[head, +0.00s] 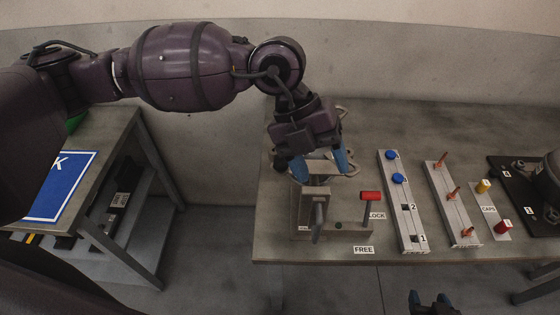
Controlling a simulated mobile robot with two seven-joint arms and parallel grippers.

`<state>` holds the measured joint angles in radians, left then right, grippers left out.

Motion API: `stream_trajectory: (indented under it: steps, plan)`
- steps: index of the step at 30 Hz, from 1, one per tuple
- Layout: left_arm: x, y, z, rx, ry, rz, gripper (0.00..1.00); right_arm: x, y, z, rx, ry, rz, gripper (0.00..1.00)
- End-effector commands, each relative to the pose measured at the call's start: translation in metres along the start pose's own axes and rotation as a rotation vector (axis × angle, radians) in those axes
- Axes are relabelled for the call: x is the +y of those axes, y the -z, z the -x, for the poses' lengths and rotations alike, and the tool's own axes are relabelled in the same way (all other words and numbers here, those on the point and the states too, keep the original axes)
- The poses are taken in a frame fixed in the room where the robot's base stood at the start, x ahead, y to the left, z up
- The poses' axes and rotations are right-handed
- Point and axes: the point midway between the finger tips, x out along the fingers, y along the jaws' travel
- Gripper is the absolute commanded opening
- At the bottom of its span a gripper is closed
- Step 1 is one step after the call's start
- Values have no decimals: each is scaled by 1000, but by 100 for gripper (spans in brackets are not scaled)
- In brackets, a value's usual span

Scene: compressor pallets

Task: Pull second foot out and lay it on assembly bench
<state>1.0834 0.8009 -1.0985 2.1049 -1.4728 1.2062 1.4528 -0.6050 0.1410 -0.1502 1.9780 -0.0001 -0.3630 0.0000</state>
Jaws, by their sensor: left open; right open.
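My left gripper (320,166) is open, pointing down over the grey fixture (312,207) on the bench. Its blue fingertips are close to a pale part with curved, looped edges (352,171) at the fixture's top, mostly hidden by the gripper. I cannot tell whether they touch it. No part can be clearly made out as the second foot. The fixture's red-handled lever (370,197) stands by the LOCK label, above the FREE label. My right gripper (433,300) is open at the bottom edge, in front of the bench, and looks empty. The assembly bench cannot be identified for certain.
On the grey bench (290,250), a rail (415,228) numbered 1 and 2 carries two blue round pieces. Beside it are a rail with copper-coloured pegs (464,222), a caps strip and a dark plate (505,180). A side table with a blue sign (62,187) stands left, across a floor gap.

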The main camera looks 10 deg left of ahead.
Motion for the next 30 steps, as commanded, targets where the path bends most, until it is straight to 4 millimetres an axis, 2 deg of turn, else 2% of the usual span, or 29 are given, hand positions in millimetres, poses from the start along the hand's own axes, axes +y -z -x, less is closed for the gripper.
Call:
stream_trajectory:
  steps: [1,4,10,22,30]
  plan:
    - [12,-13,12,-67,-100,19,60,0,0,0,0,0,0,56]
    - [33,-34,34,-183,-264,72,60,0,0,0,0,0,0,56]
    - [54,-53,63,-314,-425,141,60,0,0,0,0,0,0,56]
    - [56,-55,67,-330,-443,150,60,0,-1,1,-3,-1,0,56]
    - [60,-57,58,-329,-443,150,60,0,-4,-1,-3,-1,0,56]
